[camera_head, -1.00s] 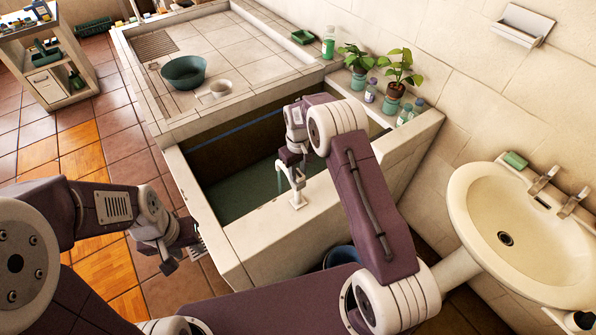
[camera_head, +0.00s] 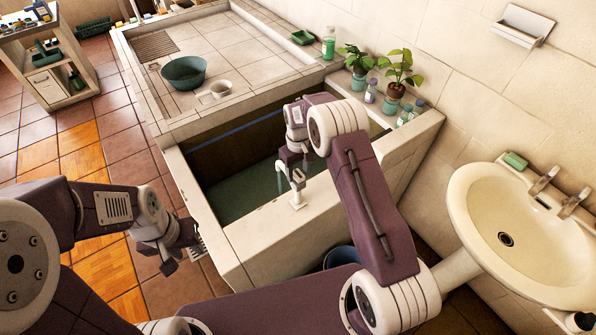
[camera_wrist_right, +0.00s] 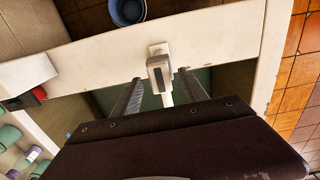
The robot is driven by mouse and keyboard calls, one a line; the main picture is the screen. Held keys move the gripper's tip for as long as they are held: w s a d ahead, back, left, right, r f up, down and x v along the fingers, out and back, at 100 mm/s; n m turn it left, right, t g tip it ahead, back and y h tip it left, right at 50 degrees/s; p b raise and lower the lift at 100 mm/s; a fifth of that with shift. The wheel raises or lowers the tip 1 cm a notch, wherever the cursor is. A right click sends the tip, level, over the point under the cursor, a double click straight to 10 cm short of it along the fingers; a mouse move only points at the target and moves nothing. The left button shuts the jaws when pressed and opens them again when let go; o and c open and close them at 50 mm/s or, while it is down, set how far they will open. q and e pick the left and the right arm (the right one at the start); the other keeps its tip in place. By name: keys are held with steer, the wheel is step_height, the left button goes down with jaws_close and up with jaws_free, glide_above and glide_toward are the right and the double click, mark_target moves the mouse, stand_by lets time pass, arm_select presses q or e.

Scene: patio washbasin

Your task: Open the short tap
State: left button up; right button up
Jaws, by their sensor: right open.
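A short white tap (camera_head: 297,198) stands on the front rim of the stone trough (camera_head: 258,225). In the right wrist view the tap (camera_wrist_right: 158,65) is seen from above, with its spout reaching over the trough. A thin greenish strip under the gripper may be a finger or water; I cannot tell. My left gripper (camera_head: 184,256) hangs over the floor left of the trough, its finger opening unclear.
A washbasin (camera_head: 470,210) with two taps stands at the right. Potted plants (camera_head: 398,75) and bottles line the trough's right ledge. A blue bucket (camera_wrist_right: 127,10) is on the floor by the trough's front. A bowl (camera_head: 184,72) and cup sit on the tiled counter behind.

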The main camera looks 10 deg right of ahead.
mark_target(298, 174)
step_height(298, 174, up, 8)
steer(key=shift+r+b, duration=0.1)
steer(key=shift+b, duration=0.55)
steer(key=shift+r, duration=0.3)
